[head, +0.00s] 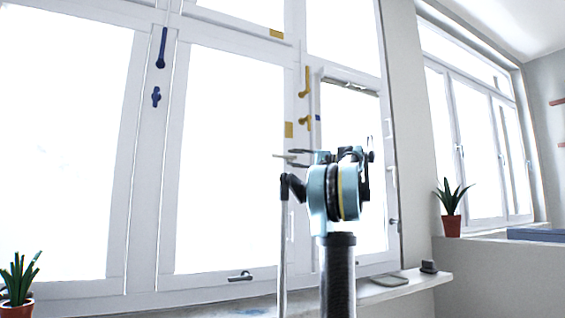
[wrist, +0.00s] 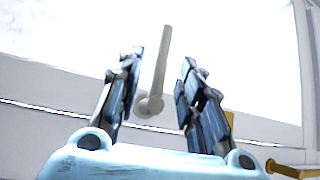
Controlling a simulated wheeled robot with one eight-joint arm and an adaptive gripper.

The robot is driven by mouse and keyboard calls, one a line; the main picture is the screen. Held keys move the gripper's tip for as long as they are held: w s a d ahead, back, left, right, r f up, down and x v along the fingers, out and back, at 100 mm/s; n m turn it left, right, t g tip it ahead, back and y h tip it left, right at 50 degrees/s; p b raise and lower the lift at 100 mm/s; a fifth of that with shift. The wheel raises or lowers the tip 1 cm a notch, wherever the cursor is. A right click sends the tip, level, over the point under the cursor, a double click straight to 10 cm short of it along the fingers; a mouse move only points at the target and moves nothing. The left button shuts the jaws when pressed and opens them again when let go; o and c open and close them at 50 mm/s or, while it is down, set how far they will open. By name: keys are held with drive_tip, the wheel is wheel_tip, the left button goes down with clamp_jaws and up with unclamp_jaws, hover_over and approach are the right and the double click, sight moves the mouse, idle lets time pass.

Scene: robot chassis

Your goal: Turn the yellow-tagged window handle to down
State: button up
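The handle by the yellow tag (head: 289,129) is a pale beige lever (head: 284,157) on the window frame just below that tag. In the head view it points left, roughly level. In the wrist view the lever (wrist: 157,65) rises from its round pivot between my fingers. My gripper (head: 297,158) is at the handle, its dark fingers above and below the lever. In the wrist view my gripper (wrist: 164,80) is open, with a visible gap on both sides of the lever. The pivot is mostly hidden by my gripper in the head view.
Yellow handles (head: 305,82) sit above on the frame, with a yellow piece at lower right in the wrist view (wrist: 290,168). Blue handles (head: 161,48) are at left. A grey handle (head: 240,276) is at the bottom. Potted plants (head: 451,222) stand at both sides.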

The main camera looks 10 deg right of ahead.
sight(284, 157)
drive_tip(key=x, duration=0.6)
drive_tip(key=shift+w+a, duration=0.1)
drive_tip(key=shift+a, duration=0.15)
